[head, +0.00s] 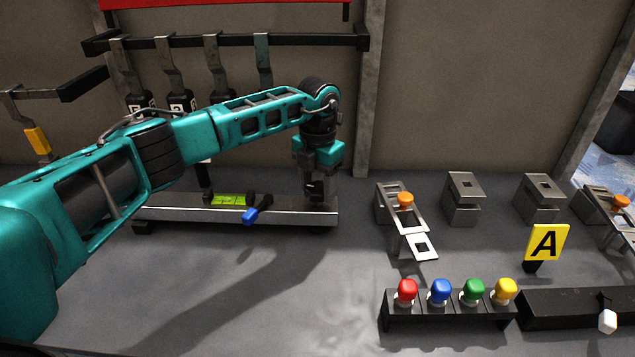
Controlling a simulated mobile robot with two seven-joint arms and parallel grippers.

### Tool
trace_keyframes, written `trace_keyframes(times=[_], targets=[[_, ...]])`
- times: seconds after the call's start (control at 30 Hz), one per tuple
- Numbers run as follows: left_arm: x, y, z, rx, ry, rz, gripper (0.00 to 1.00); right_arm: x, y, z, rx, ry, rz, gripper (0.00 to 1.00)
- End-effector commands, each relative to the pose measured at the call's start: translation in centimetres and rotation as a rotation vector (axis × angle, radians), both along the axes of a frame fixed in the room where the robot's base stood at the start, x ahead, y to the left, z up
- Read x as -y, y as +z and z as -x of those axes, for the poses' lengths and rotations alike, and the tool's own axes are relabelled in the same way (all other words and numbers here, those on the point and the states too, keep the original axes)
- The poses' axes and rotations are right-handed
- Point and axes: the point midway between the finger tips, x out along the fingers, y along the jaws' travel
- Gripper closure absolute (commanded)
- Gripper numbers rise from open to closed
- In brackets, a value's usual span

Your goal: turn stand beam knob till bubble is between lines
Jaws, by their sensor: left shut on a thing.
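The stand beam (290,215) is a long grey metal bar lying left to right on the table. A green spirit level (229,199) sits on its middle; the bubble is too small for me to tell where it lies between the lines. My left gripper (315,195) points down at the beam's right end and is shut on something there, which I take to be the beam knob. The fingers hide the knob. My right gripper is not in view.
In front is a black block with coloured buttons (407,291) and a yellow A sign (546,243). Dark tools (180,103) hang from a rack behind. The front-left table is clear.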

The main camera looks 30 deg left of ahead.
Motion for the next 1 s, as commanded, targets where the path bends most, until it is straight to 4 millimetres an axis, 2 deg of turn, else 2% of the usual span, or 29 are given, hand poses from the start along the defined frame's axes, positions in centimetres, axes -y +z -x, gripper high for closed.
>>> trace_keyframes(times=[1.0], targets=[[0.09, -0.43, 0.17, -0.014, -0.96, 0.003, 0.74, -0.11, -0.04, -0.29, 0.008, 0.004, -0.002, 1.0]])
